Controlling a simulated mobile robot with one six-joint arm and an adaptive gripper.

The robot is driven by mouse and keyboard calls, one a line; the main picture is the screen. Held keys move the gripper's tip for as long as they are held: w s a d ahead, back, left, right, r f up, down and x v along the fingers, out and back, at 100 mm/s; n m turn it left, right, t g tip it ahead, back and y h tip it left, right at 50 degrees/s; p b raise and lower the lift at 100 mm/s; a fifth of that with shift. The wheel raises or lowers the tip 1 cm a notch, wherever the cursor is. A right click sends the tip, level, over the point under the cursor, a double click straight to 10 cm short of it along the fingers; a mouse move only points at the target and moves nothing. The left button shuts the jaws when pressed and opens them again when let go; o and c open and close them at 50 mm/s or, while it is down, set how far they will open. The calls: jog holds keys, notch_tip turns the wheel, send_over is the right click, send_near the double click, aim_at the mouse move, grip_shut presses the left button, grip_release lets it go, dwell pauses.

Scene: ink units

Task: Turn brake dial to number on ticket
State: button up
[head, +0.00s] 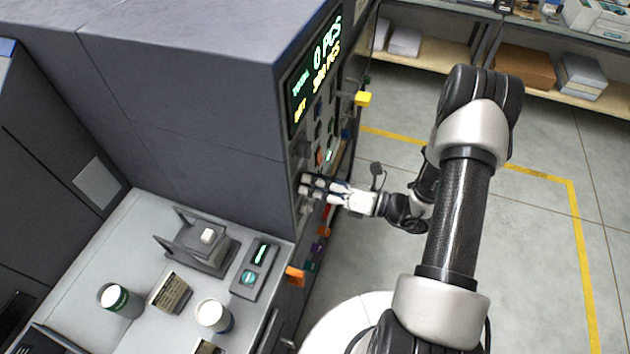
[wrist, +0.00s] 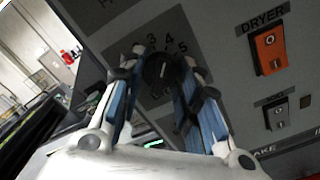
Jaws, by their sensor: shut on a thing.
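The brake dial is a round black knob (wrist: 160,70) with a pale pointer mark, on a dark plate printed with numbers; 3, 4 and 5 show above it in the wrist view. Which number the mark points to is unclear. My gripper (wrist: 163,74) is shut on the knob, one blue-padded finger on each side. In the head view my gripper (head: 306,188) reaches the machine's panel from the right, and its fingers hide the dial. A small tan card with print (head: 170,293) stands on the side table; it may be the ticket, but I cannot read it.
The grey machine (head: 180,90) has a display (head: 316,68) reading 0 PCS. An orange switch (wrist: 268,48) labelled DRYER sits right of the dial. The side table (head: 150,220) holds two cups (head: 213,315) and a dark stand (head: 195,245). Open floor lies to the right.

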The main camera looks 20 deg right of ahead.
dwell(0.4)
jog(key=o, duration=1.1)
jog(key=v, duration=1.2)
